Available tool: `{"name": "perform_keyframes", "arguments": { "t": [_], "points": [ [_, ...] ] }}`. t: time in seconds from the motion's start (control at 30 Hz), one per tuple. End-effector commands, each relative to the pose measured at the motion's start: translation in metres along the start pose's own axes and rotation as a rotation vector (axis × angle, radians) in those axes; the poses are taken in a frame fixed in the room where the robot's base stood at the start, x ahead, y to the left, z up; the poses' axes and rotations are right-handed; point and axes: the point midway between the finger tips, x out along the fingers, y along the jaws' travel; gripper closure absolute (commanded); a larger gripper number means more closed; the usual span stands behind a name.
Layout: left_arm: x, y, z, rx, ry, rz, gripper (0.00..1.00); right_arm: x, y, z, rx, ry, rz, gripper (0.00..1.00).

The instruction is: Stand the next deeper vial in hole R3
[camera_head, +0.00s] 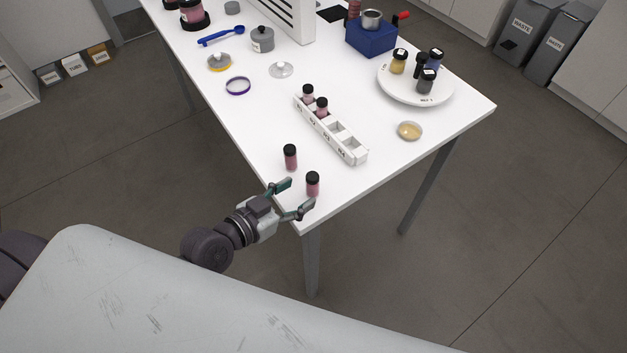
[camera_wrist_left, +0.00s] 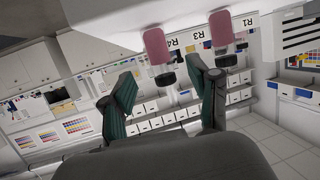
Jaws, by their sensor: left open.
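A white rack (camera_head: 357,154) stands on the table. Two dark-capped pink vials (camera_head: 308,93) (camera_head: 321,106) sit in its far holes; the two nearer holes, R3 (camera_head: 337,128) and R4, are empty. Two more black-capped pink vials stand upright on the table: a front one (camera_head: 313,185) and a back one (camera_head: 290,159). I cannot tell surely which is deeper. My left gripper (camera_head: 293,198) is open at the table's edge, facing the front vial. In the left wrist view, upside down, the front vial (camera_wrist_left: 157,45) lies ahead between the fingers; the back vial (camera_wrist_left: 221,30) is off to the right.
A white round tray (camera_head: 400,96) with several jars stands at the right, a shallow dish (camera_head: 410,131) before it.

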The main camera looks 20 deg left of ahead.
Motion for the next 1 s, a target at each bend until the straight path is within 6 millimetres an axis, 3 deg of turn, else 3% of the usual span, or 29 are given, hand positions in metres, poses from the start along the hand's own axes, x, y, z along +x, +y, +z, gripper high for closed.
{"name": "perform_keyframes", "arguments": {
  "t": [0.17,0.5,0.77,1.0],
  "points": [
    [0.011,0.000,-0.002,-0.001,0.000,0.000,0.39,-0.005,0.011,-0.002,0.002,0.002,0.013,0.41],
    [0.055,0.000,-0.004,-0.002,-0.001,0.000,0.39,-0.021,0.013,-0.004,0.004,0.004,0.016,0.41],
    [0.058,0.000,-0.002,0.001,-0.002,0.000,0.39,-0.021,0.013,-0.005,0.003,0.005,0.015,0.41],
    [0.058,0.000,-0.002,0.000,-0.002,0.000,0.79,-0.021,0.009,-0.005,0.002,0.006,0.011,0.41]
  ]
}}
